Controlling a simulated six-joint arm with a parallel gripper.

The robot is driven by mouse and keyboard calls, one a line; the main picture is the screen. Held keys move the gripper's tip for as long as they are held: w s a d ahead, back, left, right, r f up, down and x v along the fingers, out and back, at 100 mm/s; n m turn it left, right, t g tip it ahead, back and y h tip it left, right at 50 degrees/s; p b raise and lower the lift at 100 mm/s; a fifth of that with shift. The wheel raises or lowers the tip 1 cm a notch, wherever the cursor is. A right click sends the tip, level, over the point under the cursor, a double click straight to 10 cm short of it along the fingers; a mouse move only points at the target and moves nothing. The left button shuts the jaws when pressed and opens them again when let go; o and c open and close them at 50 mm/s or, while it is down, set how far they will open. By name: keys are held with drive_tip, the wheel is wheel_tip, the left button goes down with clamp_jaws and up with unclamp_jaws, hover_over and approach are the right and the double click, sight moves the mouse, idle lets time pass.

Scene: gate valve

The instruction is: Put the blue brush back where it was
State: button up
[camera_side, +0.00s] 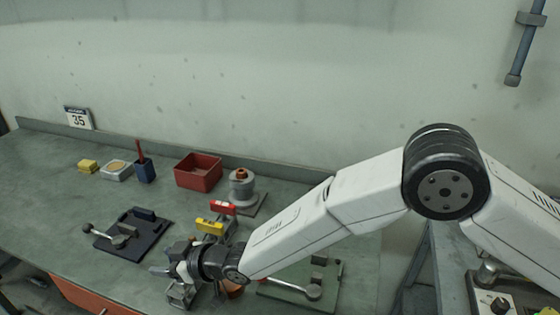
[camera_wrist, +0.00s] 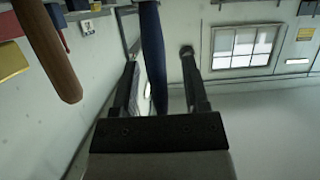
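In the wrist view, my gripper (camera_wrist: 158,62) has its two fingers spread apart. A long dark blue handle-like rod (camera_wrist: 151,45) shows between the fingers, with gaps visible on both sides. It may be the blue brush, but its far end is cut off by the frame. In the side view, my gripper (camera_side: 165,270) is low over the front of the bench, pointing left. No blue brush can be made out clearly there. A dark blue cup (camera_side: 145,172) with a red-handled tool (camera_side: 140,148) stands at the back of the bench.
A valve with yellow and red parts (camera_side: 222,208) stands close behind my gripper. A black tray (camera_side: 130,235) lies to its left, a green plate (camera_side: 310,285) to its right. A red bin (camera_side: 198,170) is farther back. A brown handle (camera_wrist: 48,50) looms at left in the wrist view.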

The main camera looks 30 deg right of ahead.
drive_tip(key=shift+r, duration=0.15)
drive_tip(key=shift+s+d+r, duration=0.15)
drive_tip(key=shift+s+d, duration=0.05)
drive_tip(key=v, duration=1.1)
drive_tip(key=shift+d, duration=0.15)
idle(0.4)
drive_tip(key=shift+s, duration=0.1)
idle(0.4)
drive_tip(key=d+m+g+h, duration=0.1)
drive_tip(key=d+m+h, duration=0.4)
drive_tip(key=d, duration=1.5)
drive_tip(key=s+d+m+g+h, duration=0.4)
drive_tip(key=s+d, duration=1)
drive_tip(key=d, duration=0.4)
drive_tip(key=shift+s+d+f+g+h, duration=0.35)
drive_tip(key=shift+g+h, duration=0.15)
drive_tip(key=shift+g, duration=0.6)
